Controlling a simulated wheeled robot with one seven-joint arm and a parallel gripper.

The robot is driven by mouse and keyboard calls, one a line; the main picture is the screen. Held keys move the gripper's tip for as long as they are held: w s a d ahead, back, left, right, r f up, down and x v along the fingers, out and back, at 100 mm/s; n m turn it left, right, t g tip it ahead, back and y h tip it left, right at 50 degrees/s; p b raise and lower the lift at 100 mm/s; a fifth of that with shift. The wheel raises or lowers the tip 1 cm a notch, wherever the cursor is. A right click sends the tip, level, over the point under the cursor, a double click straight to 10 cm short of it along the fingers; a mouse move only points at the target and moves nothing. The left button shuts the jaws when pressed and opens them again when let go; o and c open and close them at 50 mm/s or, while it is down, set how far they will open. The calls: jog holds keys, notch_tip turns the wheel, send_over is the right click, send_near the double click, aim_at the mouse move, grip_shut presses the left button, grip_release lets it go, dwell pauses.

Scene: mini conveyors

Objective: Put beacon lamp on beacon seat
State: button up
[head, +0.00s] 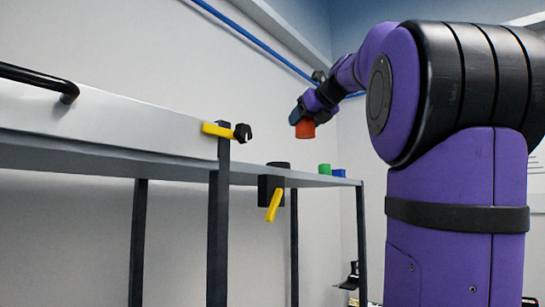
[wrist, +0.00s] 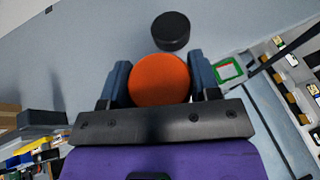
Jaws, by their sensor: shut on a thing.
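The beacon lamp (head: 305,130) is an orange-red round piece. My gripper (head: 301,117) is shut on it and holds it in the air above the far part of the table. In the wrist view the lamp (wrist: 159,80) shows as an orange disc between the two blue-grey fingers of my gripper (wrist: 160,88). A short black round piece (wrist: 170,31), which looks like the beacon seat, stands on the grey surface just beyond the lamp, with a small gap between them in the picture. The lamp's underside is hidden.
The grey table (head: 250,177) has a green piece (head: 324,169) and a blue piece (head: 339,173) at its far end. A yellow lever (head: 274,205) hangs at the table's edge. In the wrist view a green-rimmed square (wrist: 228,70) lies right of my gripper.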

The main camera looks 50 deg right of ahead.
aim_at(299, 125)
jog(key=w+d, duration=0.1)
jog(key=w, duration=0.3)
jog(key=w+d+f, duration=0.1)
jog(key=w+d, duration=0.1)
jog(key=w, duration=0.3)
jog(key=w+d, duration=0.1)
jog(key=w, duration=0.4)
jog(key=shift+w+d+f, duration=0.15)
jog(key=shift+d+f, duration=0.15)
jog(key=shift+d, duration=0.1)
jog(key=shift+f, duration=1.7)
jog(key=shift+f, duration=0.15)
jog(key=o, duration=1)
jog(key=shift+r, duration=0.2)
jog(key=v, duration=1.2)
